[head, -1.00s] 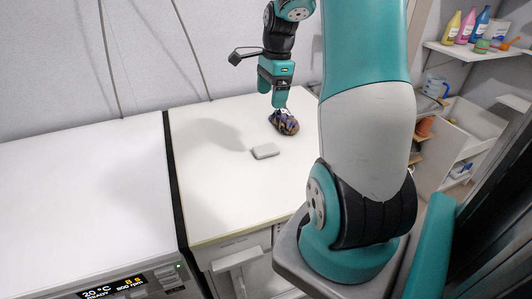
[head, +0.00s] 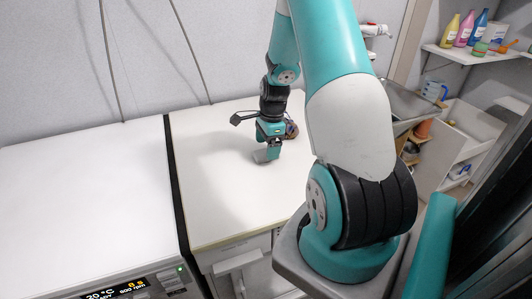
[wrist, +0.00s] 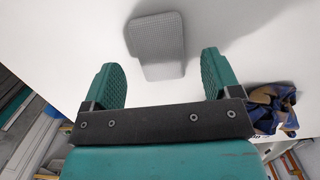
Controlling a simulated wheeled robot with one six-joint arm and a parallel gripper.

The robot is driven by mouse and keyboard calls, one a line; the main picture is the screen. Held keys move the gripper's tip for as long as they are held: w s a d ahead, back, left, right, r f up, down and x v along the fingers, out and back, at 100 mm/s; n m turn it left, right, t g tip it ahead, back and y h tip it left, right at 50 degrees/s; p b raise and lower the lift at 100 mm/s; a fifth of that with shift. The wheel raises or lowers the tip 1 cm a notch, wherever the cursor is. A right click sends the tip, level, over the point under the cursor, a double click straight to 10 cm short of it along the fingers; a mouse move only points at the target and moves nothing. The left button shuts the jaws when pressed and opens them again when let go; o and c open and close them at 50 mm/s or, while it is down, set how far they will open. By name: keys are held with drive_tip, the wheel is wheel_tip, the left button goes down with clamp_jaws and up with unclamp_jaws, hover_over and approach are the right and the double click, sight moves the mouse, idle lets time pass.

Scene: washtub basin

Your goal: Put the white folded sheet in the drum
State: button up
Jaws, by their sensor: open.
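The white folded sheet (head: 260,157) looks pale grey and lies flat on the white worktop (head: 215,200). In the wrist view the folded sheet (wrist: 156,42) is a small rounded block with a fine weave, ahead of my fingers and roughly between their lines. My gripper (head: 268,152) points down close above it and partly hides it in the head view. In the wrist view my gripper (wrist: 160,68) is open, with nothing held between its fingers. I cannot tell the exact height gap. The drum does not show in either view.
A crumpled dark patterned cloth (head: 291,129) lies just behind and right of my gripper; it also shows in the wrist view (wrist: 272,106). A washing machine (head: 80,200) with a lit display stands at left. A shelf with bottles (head: 465,28) is at far right. The worktop's front is clear.

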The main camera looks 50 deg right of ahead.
drive_tip(key=shift+w+a+f, duration=0.1)
drive_tip(key=shift+f, duration=1.1)
drive_tip(key=c, duration=1.1)
drive_tip(key=shift+r, duration=0.15)
wheel_tip(320, 180, up, 20)
drive_tip(key=shift+f+b, duration=0.1)
drive_tip(key=shift+b, duration=0.5)
